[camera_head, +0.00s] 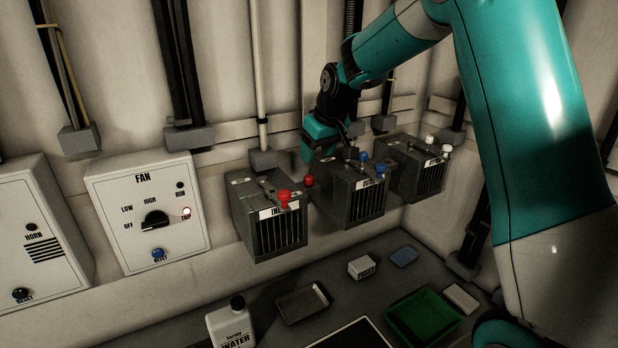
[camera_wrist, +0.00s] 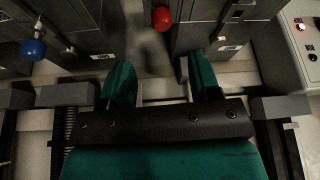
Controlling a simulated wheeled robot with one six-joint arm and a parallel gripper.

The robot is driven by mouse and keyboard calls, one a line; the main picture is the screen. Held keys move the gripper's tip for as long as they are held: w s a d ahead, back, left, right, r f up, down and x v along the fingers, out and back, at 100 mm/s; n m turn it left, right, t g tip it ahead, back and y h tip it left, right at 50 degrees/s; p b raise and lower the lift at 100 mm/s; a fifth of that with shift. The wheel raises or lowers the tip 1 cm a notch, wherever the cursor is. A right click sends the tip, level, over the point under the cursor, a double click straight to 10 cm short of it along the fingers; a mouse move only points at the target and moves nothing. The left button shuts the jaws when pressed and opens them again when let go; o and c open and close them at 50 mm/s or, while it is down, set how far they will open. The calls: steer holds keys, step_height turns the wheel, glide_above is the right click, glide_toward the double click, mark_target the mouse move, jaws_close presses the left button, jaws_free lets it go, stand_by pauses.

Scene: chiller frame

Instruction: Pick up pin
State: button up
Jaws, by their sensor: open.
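The pins seem to be the ball-headed pieces on the metal boxes; I cannot tell which one the task means. One red-headed pin (camera_head: 284,198) is on the front of the left box. A second red head (camera_head: 308,181) shows by the gap between the left and middle boxes. Blue heads (camera_head: 363,157) and white heads (camera_head: 430,139) are on the other boxes. My gripper (camera_wrist: 158,62) is open and empty, its teal fingers apart. In the wrist view a red head (camera_wrist: 161,17) lies beyond the fingertips, roughly between them, and a blue head (camera_wrist: 33,48) is at left.
The left box (camera_head: 253,222), middle box (camera_head: 350,207) and right box (camera_head: 418,175) stand in a row along the wall. A fan panel (camera_head: 130,225) is at left. Below are a green tray (camera_head: 450,313), a grey tray (camera_head: 302,302) and a water bottle (camera_head: 229,325).

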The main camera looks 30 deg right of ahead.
mark_target(309, 176)
steer(key=shift+x, duration=1.1)
steer(key=p+x, duration=0.1)
steer(key=x, duration=0.1)
steer(key=p+x, duration=0.2)
steer(key=x, duration=0.1)
steer(key=shift+s+a+f+p, duration=0.15)
steer(key=shift+f+p, duration=0.2)
steer(key=shift+p, duration=0.05)
steer(key=c, duration=1)
